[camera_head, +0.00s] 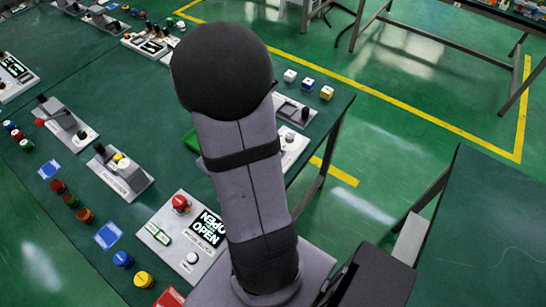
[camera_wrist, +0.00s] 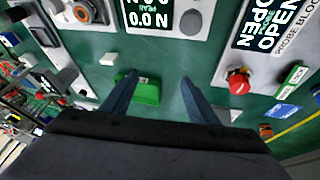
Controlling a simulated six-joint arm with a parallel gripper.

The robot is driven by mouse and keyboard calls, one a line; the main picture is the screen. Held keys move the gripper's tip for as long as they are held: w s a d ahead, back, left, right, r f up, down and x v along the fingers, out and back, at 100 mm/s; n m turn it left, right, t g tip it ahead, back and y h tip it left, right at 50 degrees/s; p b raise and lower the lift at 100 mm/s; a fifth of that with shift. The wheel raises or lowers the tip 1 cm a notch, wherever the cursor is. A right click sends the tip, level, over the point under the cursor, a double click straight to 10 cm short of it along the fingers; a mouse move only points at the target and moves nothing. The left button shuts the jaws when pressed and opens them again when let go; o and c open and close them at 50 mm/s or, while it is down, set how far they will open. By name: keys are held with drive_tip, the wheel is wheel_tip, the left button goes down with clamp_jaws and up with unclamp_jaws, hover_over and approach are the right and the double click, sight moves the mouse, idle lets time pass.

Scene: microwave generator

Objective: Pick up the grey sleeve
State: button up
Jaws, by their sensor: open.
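A green block (camera_wrist: 147,91) lies beneath and between the fingers, near the left one. In the head view my arm hides the gripper and the area below it.
A panel with a 0.0 N display (camera_wrist: 153,14) and a probe block panel (camera_wrist: 262,40) with a red button (camera_wrist: 238,82) flank the fingers. The bench (camera_head: 75,150) carries several panels and coloured knobs.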

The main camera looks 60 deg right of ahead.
drive_tip(key=s+d+f+t+b, duration=0.1)
drive_tip(key=d+f, duration=0.1)
drive_tip(key=d, duration=0.1)
drive_tip(key=s+d+f+m+t+b, duration=0.1)
drive_tip(key=d+f+t+b, duration=0.1)
drive_tip(key=d+f, duration=0.1)
drive_tip(key=s+d+f+t+h+b, duration=0.1)
drive_tip(key=d+f+t+b, duration=0.1)
drive_tip(key=d, duration=0.2)
drive_tip(key=shift+d+f, duration=0.15)
drive_tip(key=s+m+t+h+b, duration=0.1)
drive_tip(key=s, duration=0.1)
drive_tip(key=s+d+m+t+h+b, duration=0.1)
drive_tip(key=s+t+b, duration=0.1)
drive_tip(key=s+d+m+t+h+b, duration=0.1)
drive_tip(key=s+t+b, duration=0.1)
drive_tip(key=s, duration=0.1)
drive_tip(key=shift+d+r+m+h, duration=0.2)
drive_tip(key=shift+r+m+h, duration=0.1)
drive_tip(key=shift+r, duration=0.1)
drive_tip(key=shift+s+d+f+m+h+b, duration=0.1)
drive_tip(key=shift+s+f+m+h+b, duration=0.3)
drive_tip(key=shift+s+f+h+b, duration=0.7)
drive_tip(key=shift+s+f+b, duration=0.3)
drive_tip(key=shift+f, duration=0.1)
drive_tip(key=shift+p+x, duration=1)
drive_tip(key=shift+x, duration=2.45)
drive_tip(key=shift+w+d+r, duration=0.1)
